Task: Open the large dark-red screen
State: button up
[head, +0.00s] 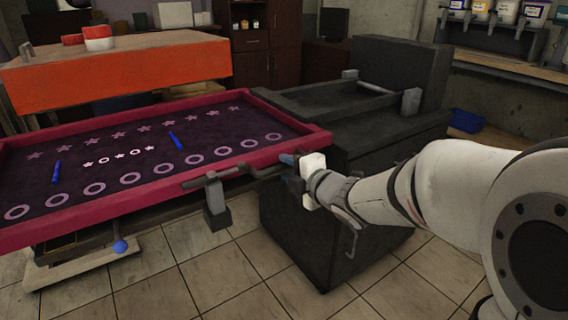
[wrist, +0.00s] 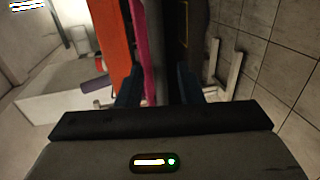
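The large dark-red screen (head: 222,158) is a flat frame around a dark printed mesh, lying low and level at the left in the head view. A grey handle bar (head: 235,177) runs along its front edge near the right corner. My gripper (head: 288,171) is at the bar's right end. Its dark blue fingers are apart, one above and one below the bar. In the wrist view, the fingers (wrist: 158,88) stand on both sides of a grey bar with the pinkish-red frame edge (wrist: 143,45) beside it. Contact with the bar cannot be told.
An orange slab (head: 120,75) stands behind the screen, with red and white containers on top. A dark machine block (head: 345,140) stands close to the right of the screen. A blue-knobbed lever (head: 120,246) hangs below the screen. The tiled floor in front is clear.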

jog(key=shift+x, duration=1.2)
grip_shut()
